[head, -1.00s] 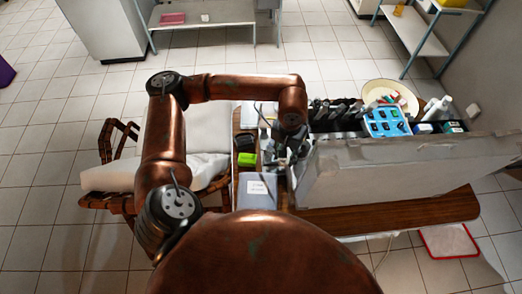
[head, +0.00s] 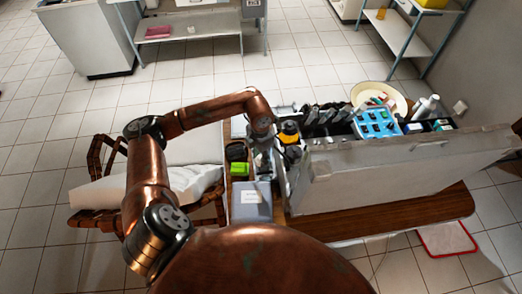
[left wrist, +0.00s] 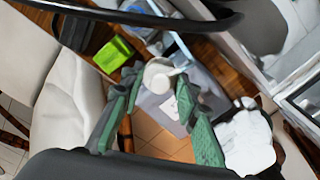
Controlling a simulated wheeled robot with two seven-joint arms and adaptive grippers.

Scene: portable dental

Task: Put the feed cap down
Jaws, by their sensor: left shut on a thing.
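My left gripper (head: 264,150) hangs over the narrow left end of the wooden table in the head view. In the left wrist view its two green-padded fingers (left wrist: 158,84) close in from both sides on a small round white piece, the feed cap (left wrist: 158,73). The cap sits between the fingertips, in front of the grey box with a white label (left wrist: 160,104). Whether it touches anything below cannot be told. In the head view the cap cannot be made out. My right gripper is not in view.
A bright green box (head: 239,169) lies left of the gripper. The labelled grey box (head: 250,207) lies in front. A large open case (head: 380,180) with a blue panel (head: 377,122) and a yellow-topped black item (head: 290,132) stand to the right. A cushioned chair (head: 190,182) is at left.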

